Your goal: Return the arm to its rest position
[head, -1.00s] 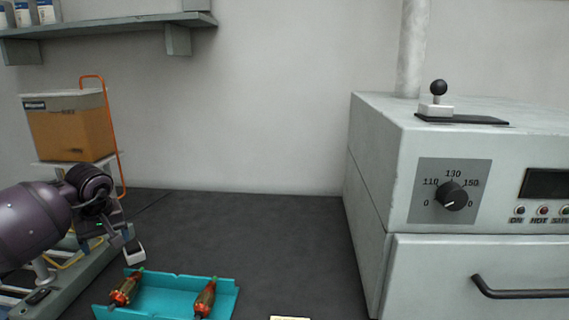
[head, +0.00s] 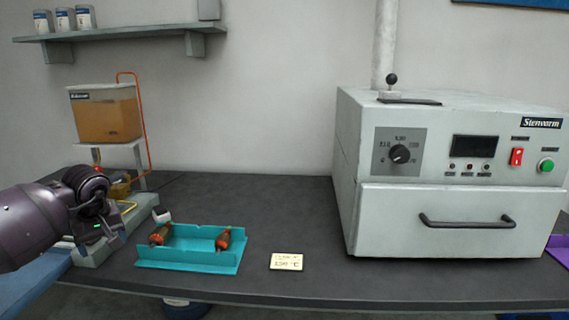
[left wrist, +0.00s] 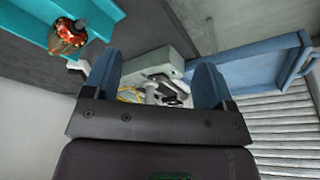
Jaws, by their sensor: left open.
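My left arm comes in from the left in the head view, with its dark gripper (head: 108,228) beside the base of the winding rig, left of the teal tray (head: 190,262). In the left wrist view the two blue-grey fingers (left wrist: 155,78) stand apart with nothing held between them. The rig's grey base with white parts and a yellow tube shows behind the gap. Two reddish-brown armatures, a left one (head: 160,235) and a right one (head: 223,240), lie in the tray. One armature also shows in the wrist view (left wrist: 68,38). My right gripper is out of view.
A grey oven (head: 455,225) with a closed drawer stands on the dark bench at the right. A tank of orange liquid (head: 107,118) stands at the back left, near my arm. A small card (head: 286,262) lies right of the tray.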

